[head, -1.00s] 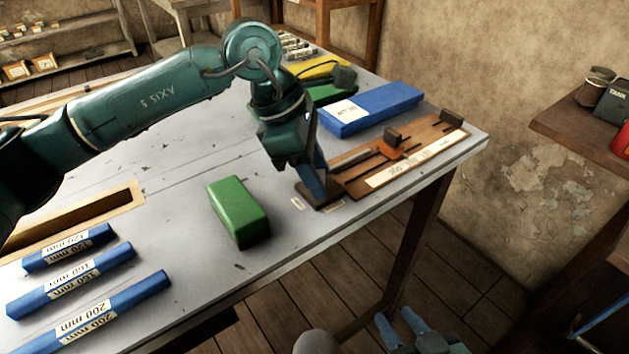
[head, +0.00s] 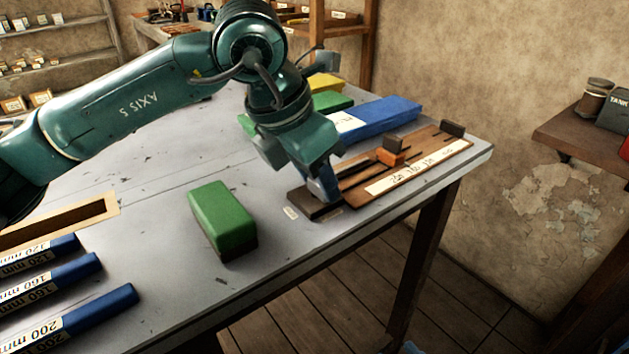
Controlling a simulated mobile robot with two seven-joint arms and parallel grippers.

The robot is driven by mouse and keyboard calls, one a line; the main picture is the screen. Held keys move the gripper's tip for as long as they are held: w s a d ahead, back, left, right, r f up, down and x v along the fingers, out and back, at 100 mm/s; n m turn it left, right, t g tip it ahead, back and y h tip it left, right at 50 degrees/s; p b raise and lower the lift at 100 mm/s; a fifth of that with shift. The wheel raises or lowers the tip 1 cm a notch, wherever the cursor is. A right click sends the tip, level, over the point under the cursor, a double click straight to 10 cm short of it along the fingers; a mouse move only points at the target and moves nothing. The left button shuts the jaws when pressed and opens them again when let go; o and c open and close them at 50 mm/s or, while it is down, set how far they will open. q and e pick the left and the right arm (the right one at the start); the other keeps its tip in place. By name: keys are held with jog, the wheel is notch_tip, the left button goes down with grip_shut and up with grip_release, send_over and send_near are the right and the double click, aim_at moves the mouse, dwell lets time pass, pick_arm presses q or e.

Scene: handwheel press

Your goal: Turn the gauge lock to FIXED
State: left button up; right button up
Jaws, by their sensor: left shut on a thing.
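The wooden gauge board (head: 420,178) lies along the right edge of the table, with an orange slider (head: 391,157) on it. At its near left end is a dark brown block (head: 304,204), which looks like the gauge lock. My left gripper (head: 325,192) points down over this block, its blue fingers shut on a part of it. The fingers hide most of the gripped part. Small pale labels (head: 291,212) lie beside the block, too small to read. Only a blue sliver of what looks like my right gripper (head: 411,348) shows at the bottom edge.
A green block (head: 222,220) stands left of my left gripper. Blue bars marked 120, 160 and 200 mm (head: 80,320) lie at the front left. A blue box (head: 385,115) lies behind the gauge board. The table's front edge is close to the lock.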

dwell(0.3)
pick_arm(q)
jog(key=o, duration=1)
jog(key=shift+r, duration=0.15)
jog(key=p+v, duration=0.1)
jog(key=v, duration=1.2)
jog(key=shift+d, duration=0.1)
jog(key=shift+s, duration=0.15)
